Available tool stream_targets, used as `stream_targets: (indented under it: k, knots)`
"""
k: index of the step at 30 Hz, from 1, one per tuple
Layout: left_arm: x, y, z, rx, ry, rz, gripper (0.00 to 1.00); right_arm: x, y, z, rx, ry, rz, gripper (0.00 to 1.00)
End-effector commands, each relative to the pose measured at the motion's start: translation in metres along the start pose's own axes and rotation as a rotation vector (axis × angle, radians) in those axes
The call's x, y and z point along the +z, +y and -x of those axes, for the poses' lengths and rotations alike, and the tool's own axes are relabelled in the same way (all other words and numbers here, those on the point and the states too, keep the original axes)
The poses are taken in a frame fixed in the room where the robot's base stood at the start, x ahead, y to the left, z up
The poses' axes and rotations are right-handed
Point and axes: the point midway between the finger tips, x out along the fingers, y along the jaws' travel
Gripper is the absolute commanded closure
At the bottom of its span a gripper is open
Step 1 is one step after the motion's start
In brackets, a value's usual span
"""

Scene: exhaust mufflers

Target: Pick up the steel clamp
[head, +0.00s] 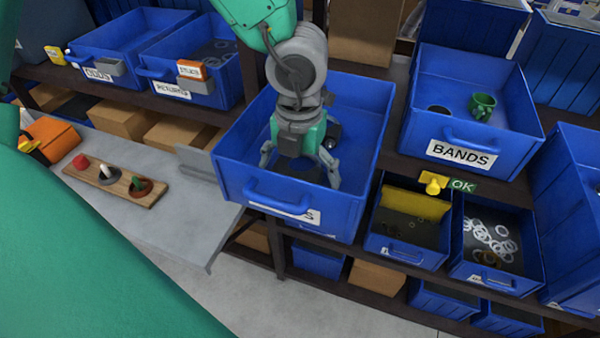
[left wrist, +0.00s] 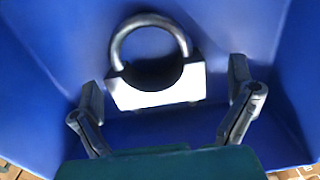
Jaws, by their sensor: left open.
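The steel clamp (left wrist: 192,82) shows in the left wrist view as a shiny curved bar joined to a bright flat block, inside a blue bin (left wrist: 50,50). My left gripper (left wrist: 165,88) is open, with one finger on each side of the clamp and gaps between. In the head view my left gripper (head: 300,172) points down inside the middle blue bin (head: 355,205), whose label is partly covered by its handle. The clamp is not clearly seen there, as the gripper and arm cover much of the bin's inside. My right gripper is not in view.
The bin walls stand close around the gripper. A bin labelled BANDS (head: 460,152) with a green mug (head: 482,106) is to the right. A grey table (head: 175,215) at left bears a wooden board (head: 120,187) with coloured pieces. Smaller bins sit below right.

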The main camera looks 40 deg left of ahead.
Motion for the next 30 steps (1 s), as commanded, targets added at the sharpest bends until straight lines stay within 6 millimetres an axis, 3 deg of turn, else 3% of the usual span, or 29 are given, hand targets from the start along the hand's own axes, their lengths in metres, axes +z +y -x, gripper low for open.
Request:
stream_targets:
  k: [5, 10, 11, 21, 30]
  knots:
    - [-0.001, 0.000, 0.001, 0.000, -0.001, -0.001, 0.02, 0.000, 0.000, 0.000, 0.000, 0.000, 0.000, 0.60]
    - [-0.001, 0.000, 0.001, 0.000, 0.000, 0.000, 0.58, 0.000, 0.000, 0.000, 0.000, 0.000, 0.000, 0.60]
    - [0.000, 0.000, 0.001, 0.000, 0.000, 0.000, 0.62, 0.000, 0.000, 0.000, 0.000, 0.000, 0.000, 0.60]
    - [0.000, 0.000, 0.006, -0.002, -0.001, 0.001, 0.62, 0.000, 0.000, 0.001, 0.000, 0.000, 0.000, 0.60]
    - [0.000, -0.001, 0.063, -0.005, -0.006, 0.000, 0.62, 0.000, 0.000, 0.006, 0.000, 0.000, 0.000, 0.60]
